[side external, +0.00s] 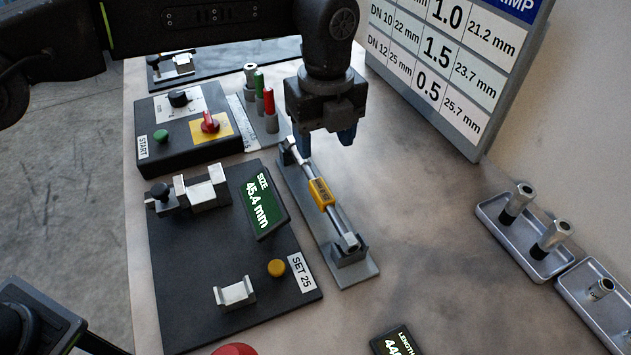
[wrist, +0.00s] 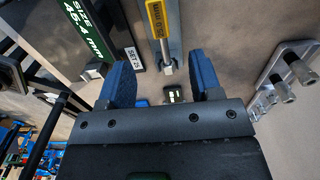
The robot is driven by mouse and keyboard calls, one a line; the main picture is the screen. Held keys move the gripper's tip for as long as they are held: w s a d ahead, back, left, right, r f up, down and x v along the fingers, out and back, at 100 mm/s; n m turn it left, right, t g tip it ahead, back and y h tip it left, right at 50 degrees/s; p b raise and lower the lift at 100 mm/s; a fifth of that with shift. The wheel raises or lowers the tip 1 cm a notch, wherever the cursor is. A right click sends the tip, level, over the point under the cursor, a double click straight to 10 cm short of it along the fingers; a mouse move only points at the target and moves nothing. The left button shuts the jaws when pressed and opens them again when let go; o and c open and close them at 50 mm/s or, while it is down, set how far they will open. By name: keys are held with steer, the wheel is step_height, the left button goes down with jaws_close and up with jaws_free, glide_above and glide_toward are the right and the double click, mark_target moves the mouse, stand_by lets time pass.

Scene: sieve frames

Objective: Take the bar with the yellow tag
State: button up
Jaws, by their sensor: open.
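The bar with the yellow tag (side external: 322,193) is a thin metal rod lying on two supports of a narrow grey stand (side external: 357,279). In the wrist view the yellow tag (wrist: 157,24) shows at the top, reading what looks like 25.0 mm, with the bar's end below it. My gripper (side external: 325,139) hangs above the far end of the stand. Its blue fingers (wrist: 162,85) are apart with nothing between them. In the wrist view the bar's end lies ahead of the gap between the fingertips. The far part of the bar is out of the wrist view.
A control box (side external: 185,135) and upright colored pegs (side external: 269,101) are behind. Metal trays (side external: 490,211) with fittings are at right. The table between stand and trays is clear.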

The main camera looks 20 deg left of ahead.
glide_above(322, 189)
step_height(322, 189, down, 6)
steer(key=shift+w+f, duration=0.1)
steer(key=shift+s+f, duration=0.2)
steer(key=shift+f, duration=2.4)
steer(key=shift+c, duration=0.3)
steer(key=shift+r, duration=0.1)
jaws_close()
